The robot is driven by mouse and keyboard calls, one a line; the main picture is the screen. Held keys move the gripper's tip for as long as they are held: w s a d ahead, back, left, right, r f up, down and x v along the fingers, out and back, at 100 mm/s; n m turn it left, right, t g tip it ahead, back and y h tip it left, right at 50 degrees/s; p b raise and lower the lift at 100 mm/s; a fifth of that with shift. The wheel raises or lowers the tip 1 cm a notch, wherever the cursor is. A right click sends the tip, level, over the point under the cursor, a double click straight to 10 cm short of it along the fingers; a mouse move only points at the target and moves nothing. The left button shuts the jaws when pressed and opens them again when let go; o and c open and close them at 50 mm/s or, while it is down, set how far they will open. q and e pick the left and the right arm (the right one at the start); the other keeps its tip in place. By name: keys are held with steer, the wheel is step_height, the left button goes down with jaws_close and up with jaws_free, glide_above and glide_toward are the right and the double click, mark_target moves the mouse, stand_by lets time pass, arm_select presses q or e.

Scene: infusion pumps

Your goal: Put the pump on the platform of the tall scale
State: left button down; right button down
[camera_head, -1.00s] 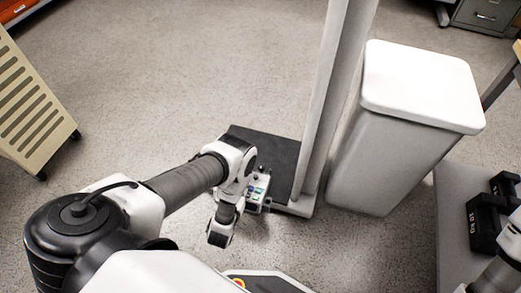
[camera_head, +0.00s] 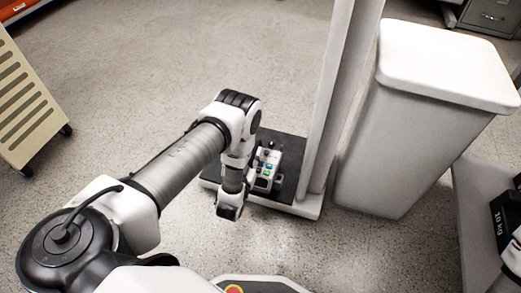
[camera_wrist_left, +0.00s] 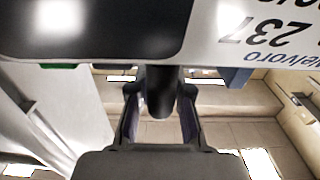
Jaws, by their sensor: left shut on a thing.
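The pump (camera_head: 267,173), a small pale box with blue and green keys, shows in the head view over the black platform (camera_head: 296,150) of the tall scale (camera_head: 340,100). I cannot tell whether it touches the platform. My left gripper (camera_head: 270,147) is at the pump's far upper end, partly hidden by my wrist. My right gripper is out of view; only part of that arm shows at the right edge.
A white bin (camera_head: 440,75) stands right of the scale column. A slatted beige cart (camera_head: 30,110) is at the left. A black 10 kg weight (camera_head: 506,215) lies on a grey surface at the right. Open floor lies behind and left of the scale.

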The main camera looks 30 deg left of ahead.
arm_select(q)
steer(key=b+x, duration=0.1)
steer(key=x, duration=0.1)
steer(key=b+x, duration=0.1)
steer(key=x, duration=0.1)
steer(key=b+x, duration=0.1)
steer(key=x, duration=0.1)
steer(key=shift+w+f, duration=0.35)
step_height(320, 180, down, 4)
steer(key=b, duration=0.3)
steer(key=shift+r, duration=0.35)
steer(key=shift+f, duration=0.1)
steer(key=c, duration=1.2)
jaws_free()
steer(key=shift+o, duration=0.5)
